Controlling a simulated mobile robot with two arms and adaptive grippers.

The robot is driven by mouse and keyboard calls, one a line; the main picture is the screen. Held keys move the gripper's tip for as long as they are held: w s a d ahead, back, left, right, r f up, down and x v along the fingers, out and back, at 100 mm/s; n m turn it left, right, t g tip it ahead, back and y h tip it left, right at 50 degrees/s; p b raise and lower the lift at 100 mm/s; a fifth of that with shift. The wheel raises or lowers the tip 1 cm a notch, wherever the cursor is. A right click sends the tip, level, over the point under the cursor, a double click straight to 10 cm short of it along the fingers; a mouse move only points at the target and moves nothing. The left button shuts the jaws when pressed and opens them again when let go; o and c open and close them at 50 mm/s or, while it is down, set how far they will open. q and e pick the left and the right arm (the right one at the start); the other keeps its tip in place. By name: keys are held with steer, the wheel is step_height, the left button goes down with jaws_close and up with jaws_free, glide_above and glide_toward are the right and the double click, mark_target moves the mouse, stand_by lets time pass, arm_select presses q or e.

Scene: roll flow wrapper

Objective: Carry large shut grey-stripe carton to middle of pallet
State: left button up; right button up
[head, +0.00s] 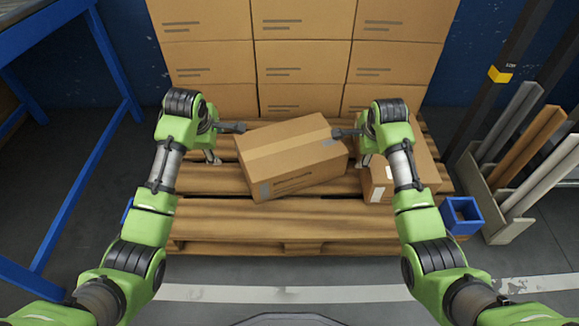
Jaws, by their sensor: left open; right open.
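A large shut carton (290,157) with grey stripes on its front side lies turned at an angle on the wooden pallet (290,222), around its middle. My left gripper (226,143) is open near the carton's left side, with a gap between them. My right gripper (348,148) is open at the carton's right end; one finger reaches over or against its corner, and I cannot tell whether it touches. Neither gripper holds anything.
Stacked cartons (302,62) form a wall along the pallet's back. Another carton (412,172) stands on the pallet's right, partly behind my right arm. A blue box (462,215) is on the floor at right, beside a rack of panels (530,140). A blue frame (65,225) stands left. The pallet's front is bare.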

steer(key=shift+v, duration=2.15)
